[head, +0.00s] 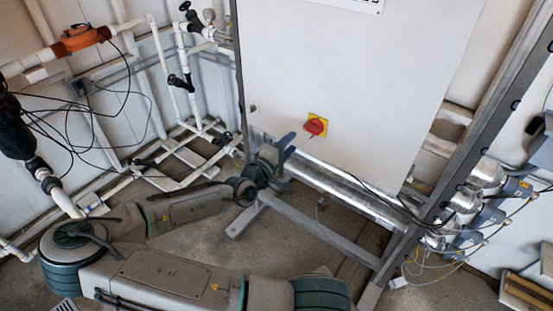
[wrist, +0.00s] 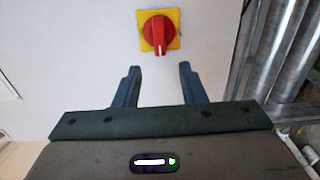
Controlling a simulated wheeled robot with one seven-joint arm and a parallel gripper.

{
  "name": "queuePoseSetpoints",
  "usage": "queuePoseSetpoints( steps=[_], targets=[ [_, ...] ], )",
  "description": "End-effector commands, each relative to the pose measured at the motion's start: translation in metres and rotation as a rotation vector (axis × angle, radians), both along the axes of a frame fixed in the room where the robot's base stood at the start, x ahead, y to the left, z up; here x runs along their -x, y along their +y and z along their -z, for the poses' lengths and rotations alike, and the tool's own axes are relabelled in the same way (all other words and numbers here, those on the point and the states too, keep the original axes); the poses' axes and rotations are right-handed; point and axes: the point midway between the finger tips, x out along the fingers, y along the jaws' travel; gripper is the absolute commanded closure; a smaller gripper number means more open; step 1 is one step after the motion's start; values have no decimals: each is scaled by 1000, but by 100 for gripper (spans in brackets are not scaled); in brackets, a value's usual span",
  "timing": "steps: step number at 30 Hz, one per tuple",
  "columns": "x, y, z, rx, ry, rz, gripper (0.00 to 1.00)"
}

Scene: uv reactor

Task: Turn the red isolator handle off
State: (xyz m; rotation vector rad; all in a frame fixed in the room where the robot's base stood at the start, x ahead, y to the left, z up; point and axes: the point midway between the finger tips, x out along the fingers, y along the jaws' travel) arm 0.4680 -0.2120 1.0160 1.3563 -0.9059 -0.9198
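The red isolator handle (head: 315,126) sits on a yellow square plate (head: 323,117) low on the front of the white cabinet (head: 345,70). In the wrist view the red handle (wrist: 157,32) stands about upright on its yellow plate (wrist: 174,42), above and between my fingers. My gripper (head: 288,143) is left of and a little below the handle in the head view. The wrist view shows its two blue-grey fingers (wrist: 158,72) apart with nothing between them. They appear clear of the handle.
A grey metal frame (head: 325,241) stands below the cabinet. Shiny pipes (head: 340,180) run along the cabinet's lower edge, and a dark cable hangs there. White pipes (head: 160,60) with valves are at left. Metal cylinders (head: 465,203) are at right. Open space lies before the cabinet face.

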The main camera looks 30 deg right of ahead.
Motion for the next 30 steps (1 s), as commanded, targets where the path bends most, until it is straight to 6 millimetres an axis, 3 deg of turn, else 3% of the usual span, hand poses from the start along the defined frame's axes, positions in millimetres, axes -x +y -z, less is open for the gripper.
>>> queuePoseSetpoints(
  steps=[12, 30],
  targets=[
    [19, 45, 1, 4, 0, 0, 63],
    [22, 54, 0, -1, 0, -1, 63]
  ],
)
